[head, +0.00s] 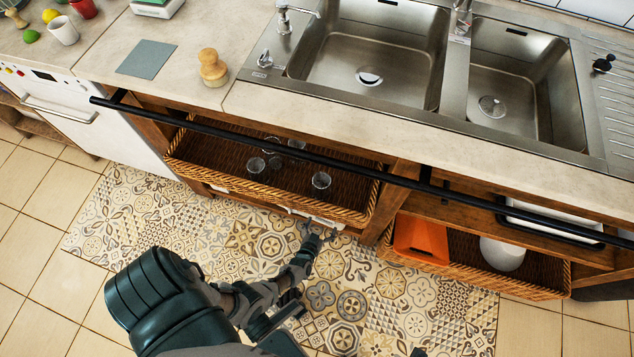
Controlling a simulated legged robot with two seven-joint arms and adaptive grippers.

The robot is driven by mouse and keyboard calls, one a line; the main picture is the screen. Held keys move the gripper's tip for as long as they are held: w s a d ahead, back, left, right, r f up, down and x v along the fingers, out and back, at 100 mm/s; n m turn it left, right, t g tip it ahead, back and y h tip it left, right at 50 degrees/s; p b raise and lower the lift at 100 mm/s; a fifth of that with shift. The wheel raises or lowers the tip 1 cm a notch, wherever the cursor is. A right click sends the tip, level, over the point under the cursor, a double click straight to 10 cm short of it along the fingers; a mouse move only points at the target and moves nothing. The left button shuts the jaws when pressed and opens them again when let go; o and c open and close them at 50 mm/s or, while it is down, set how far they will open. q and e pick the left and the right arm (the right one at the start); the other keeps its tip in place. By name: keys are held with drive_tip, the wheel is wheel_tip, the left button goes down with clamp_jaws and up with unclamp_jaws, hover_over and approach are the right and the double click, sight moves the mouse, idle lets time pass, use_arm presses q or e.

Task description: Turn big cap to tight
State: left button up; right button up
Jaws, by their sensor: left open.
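I cannot make out a big cap for certain in the head view. A round wooden piece with a knob-like top (212,68) stands upright on the countertop left of the sink; I cannot tell whether it is a cap. My left gripper (322,234) is low in front of the cabinet, over the patterned mat and below the wicker basket's front edge. It is open and small in the picture, near some pale items under the basket. I see nothing held in it.
A wicker basket (232,176) holds several glasses. A black rail (300,158) runs along the counter front. The double sink (445,60) is above. A lower basket (470,283) holds an orange item (420,240) and a white bowl (502,254). The patterned mat (130,225) is clear.

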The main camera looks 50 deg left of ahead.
use_arm(q)
drive_tip(key=v, duration=1.1)
drive_tip(key=shift+s, duration=0.25)
drive_tip(key=shift+d, duration=0.15)
